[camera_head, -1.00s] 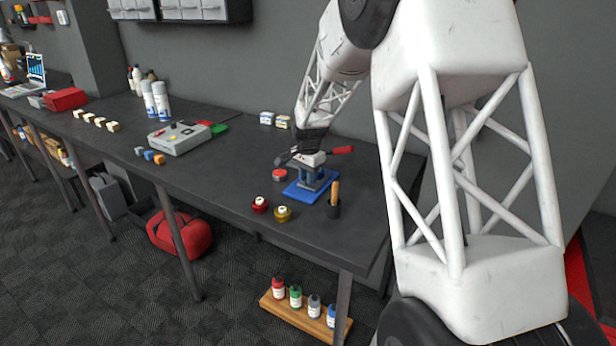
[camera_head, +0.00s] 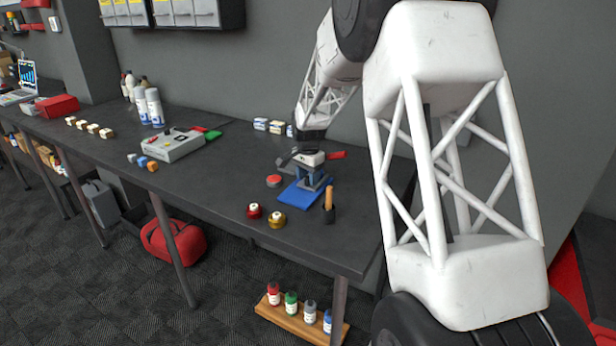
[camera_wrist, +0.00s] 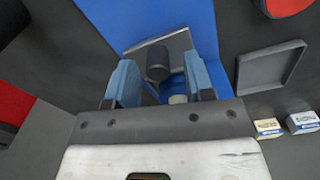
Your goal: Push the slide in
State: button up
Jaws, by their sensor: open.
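A blue base plate (camera_head: 290,196) lies near the right end of the bench, with a grey fixture on it under my gripper (camera_head: 311,176). In the wrist view my gripper (camera_wrist: 160,78) is open, its two blue fingers apart. Between and beyond them show a dark cylindrical knob (camera_wrist: 157,58), a thin grey plate (camera_wrist: 176,42) and part of the blue base (camera_wrist: 207,28). The knob lies within the finger gap; contact cannot be told. I cannot tell for sure which piece is the slide. My wrist hides much of the fixture in the head view.
A square grey tray-like piece (camera_wrist: 270,68) lies beside the base. A red disc (camera_head: 274,181), red pot (camera_head: 254,211), gold pot (camera_head: 276,219) and wooden-handled tool in a dark holder (camera_head: 328,214) stand close by. Small boxes (camera_head: 262,124) sit behind.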

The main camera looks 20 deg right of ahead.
jog(key=shift+r, duration=3.95)
jog(key=shift+s+r, duration=0.3)
jog(key=shift+s, duration=0.05)
jog(key=s+a+r+n, duration=0.2)
jog(key=s+r, duration=0.2)
jog(key=s, duration=0.5)
jog(key=s+a+r+n+t, duration=0.1)
jog(key=s+r+n, duration=0.15)
jog(key=s, duration=0.65)
jog(key=s+a+r+n, duration=0.2)
jog(key=s+r, duration=0.2)
jog(key=s, duration=0.5)
jog(key=s+a+f+n, duration=0.1)
jog(key=s+n, duration=0.1)
jog(key=s, duration=1)
jog(key=s+f+n+t, duration=0.1)
jog(key=s+f+n, duration=0.1)
jog(key=s, duration=1)
jog(key=shift+s+a+f+n+t, duration=0.2)
jog(key=shift+a+n+t, duration=0.1)
jog(key=shift+a+n, duration=0.15)
